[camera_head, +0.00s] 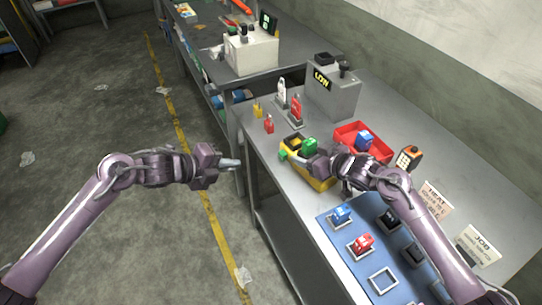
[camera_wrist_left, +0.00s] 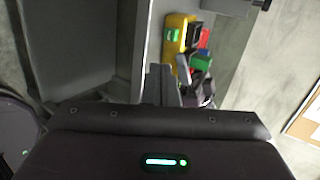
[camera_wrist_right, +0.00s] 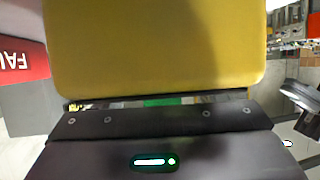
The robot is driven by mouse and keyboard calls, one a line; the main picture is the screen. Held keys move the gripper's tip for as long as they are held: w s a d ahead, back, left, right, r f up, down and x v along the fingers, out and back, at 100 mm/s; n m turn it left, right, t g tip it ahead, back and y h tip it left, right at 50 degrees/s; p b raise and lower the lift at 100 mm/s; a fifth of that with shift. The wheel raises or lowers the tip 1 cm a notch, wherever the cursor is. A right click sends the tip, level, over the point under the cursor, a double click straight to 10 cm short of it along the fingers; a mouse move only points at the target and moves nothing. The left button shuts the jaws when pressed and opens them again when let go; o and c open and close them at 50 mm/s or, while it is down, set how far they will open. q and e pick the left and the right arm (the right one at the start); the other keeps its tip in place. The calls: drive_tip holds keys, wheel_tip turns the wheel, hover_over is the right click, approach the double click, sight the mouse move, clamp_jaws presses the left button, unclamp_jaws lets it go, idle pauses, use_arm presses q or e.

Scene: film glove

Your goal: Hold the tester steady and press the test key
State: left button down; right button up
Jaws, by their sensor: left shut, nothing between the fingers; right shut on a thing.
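The yellow tester (camera_head: 322,184) stands near the left edge of the grey table. A green block (camera_head: 309,146) and a dark slot show on its top, and a green key (camera_head: 283,155) is on its near left end. My right gripper (camera_head: 321,166) is shut on the tester; its yellow side (camera_wrist_right: 155,50) fills much of the right wrist view. My left gripper (camera_head: 238,163) is shut and empty, left of the tester and apart from it. In the left wrist view the tester (camera_wrist_left: 178,22) and its green key (camera_wrist_left: 174,35) lie beyond the fingers (camera_wrist_left: 164,84).
A red tray (camera_head: 348,130) with a blue block (camera_head: 364,140) stands behind the tester. A grey box marked LOW (camera_head: 335,95) and red and white tags stand farther back. A blue mat (camera_head: 340,250) with colored blocks lies in front. Free floor is to the left.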

use_arm(q)
approach(280, 156)
drive_tip(key=x, duration=0.5)
drive_tip(key=shift+s+a+f, duration=0.1)
drive_tip(key=shift+a+f, duration=0.05)
drive_tip(key=shift+f, duration=0.2)
drive_tip(key=shift+w+d, duration=0.5)
drive_tip(key=shift+d, duration=0.1)
